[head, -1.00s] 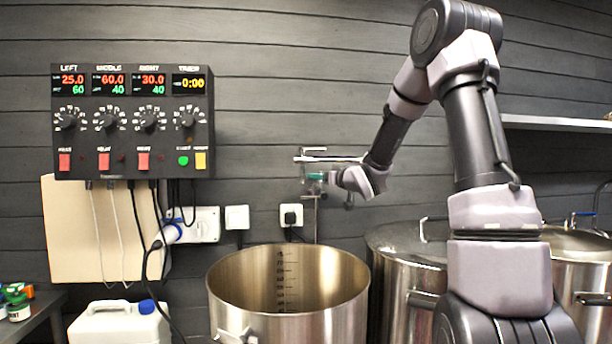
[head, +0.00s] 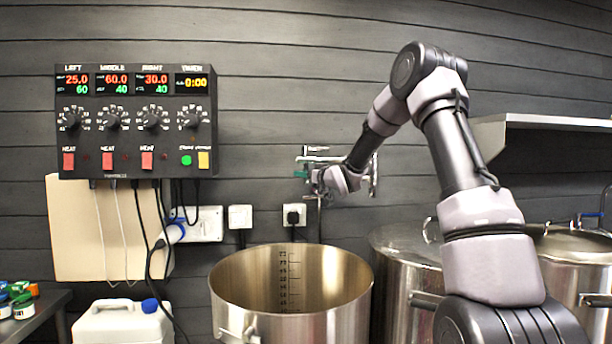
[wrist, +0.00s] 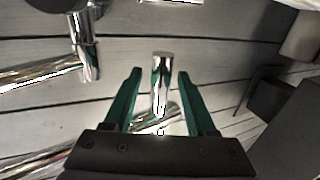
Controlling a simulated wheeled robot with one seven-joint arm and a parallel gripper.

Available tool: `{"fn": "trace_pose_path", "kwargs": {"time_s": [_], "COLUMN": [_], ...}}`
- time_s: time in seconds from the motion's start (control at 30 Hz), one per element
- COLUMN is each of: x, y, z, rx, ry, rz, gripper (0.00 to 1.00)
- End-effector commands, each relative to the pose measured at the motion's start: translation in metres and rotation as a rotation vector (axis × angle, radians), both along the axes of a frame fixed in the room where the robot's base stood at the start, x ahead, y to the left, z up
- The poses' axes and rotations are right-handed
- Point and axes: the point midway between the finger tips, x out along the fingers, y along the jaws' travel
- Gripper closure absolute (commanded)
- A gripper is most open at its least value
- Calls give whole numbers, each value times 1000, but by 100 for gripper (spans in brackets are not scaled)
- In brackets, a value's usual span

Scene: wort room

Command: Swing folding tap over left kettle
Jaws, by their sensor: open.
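The chrome folding tap (head: 373,176) is on the back wall, above and behind the open left kettle (head: 225,291). My gripper (head: 302,174) is up at the tap, above the kettle's rim, and partly hides it. In the wrist view my gripper (wrist: 161,76) has its green fingers apart, with a short upright chrome piece (wrist: 162,68) showing between them. A clear gap shows on both sides of that piece. I cannot tell its depth between the fingers. More chrome tubes cross the left and lower parts of the wrist view. The kettle is empty where its inside shows.
A control panel (head: 136,122) hangs at the left, with cables and sockets below. A white canister (head: 122,325) stands left of the kettle. Lidded kettles (head: 400,260) stand to the right, behind my arm. A shelf (head: 550,123) juts out at upper right.

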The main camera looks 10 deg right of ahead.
Motion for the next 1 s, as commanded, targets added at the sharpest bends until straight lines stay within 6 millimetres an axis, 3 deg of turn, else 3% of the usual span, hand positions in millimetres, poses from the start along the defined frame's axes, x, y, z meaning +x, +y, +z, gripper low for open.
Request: {"fn": "trace_pose_path", "kwargs": {"time_s": [0.17, 0.3, 0.33, 1.0], "x": [0, 0, 0, 0], "y": [0, 0, 0, 0], "z": [0, 0, 0, 1], "rx": [0, 0, 0, 0], "ry": [0, 0, 0, -1], "rz": [0, 0, 0, 0], "gripper": [43, 93, 100, 100]}}
